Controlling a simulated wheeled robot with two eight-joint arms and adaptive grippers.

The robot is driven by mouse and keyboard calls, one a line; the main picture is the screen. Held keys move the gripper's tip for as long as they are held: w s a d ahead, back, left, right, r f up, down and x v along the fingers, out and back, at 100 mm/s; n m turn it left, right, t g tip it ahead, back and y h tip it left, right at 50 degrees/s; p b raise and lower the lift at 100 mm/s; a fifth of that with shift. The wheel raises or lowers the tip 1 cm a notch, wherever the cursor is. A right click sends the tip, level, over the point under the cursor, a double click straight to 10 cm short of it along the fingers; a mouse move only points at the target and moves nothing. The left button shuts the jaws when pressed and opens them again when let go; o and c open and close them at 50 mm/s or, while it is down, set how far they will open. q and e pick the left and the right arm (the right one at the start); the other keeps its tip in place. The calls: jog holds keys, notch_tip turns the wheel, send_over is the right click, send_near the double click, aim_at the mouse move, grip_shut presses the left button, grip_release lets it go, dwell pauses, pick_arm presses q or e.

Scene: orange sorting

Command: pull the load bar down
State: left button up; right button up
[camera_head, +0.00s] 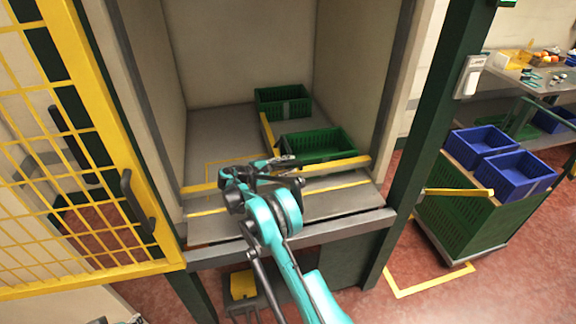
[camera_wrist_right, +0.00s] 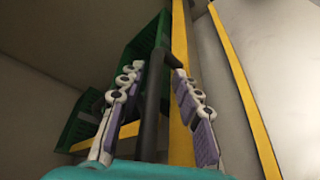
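The load bar (camera_head: 340,163) is a yellow bar lying across the front of the booth. It also shows in the right wrist view (camera_wrist_right: 180,45), running upright in the picture beside the fingers. A dark handle (camera_wrist_right: 152,100) stands out from near the bar and lies between the two fingers of my right gripper (camera_wrist_right: 158,78). In the head view my right gripper (camera_head: 268,168) is at the middle of the bar and hides part of it. The fingers are apart, with narrow gaps beside the handle; I see no firm grip. My left gripper is not in view.
Two green crates, one at the back (camera_head: 284,101) and one in front (camera_head: 318,145), stand in the booth behind the bar. A yellow mesh door (camera_head: 75,150) stands open at left. Blue crates (camera_head: 480,145) sit on a green cart (camera_head: 455,215) at right.

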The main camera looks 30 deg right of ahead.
jog(key=v, duration=1.2)
jog(key=shift+r, duration=0.1)
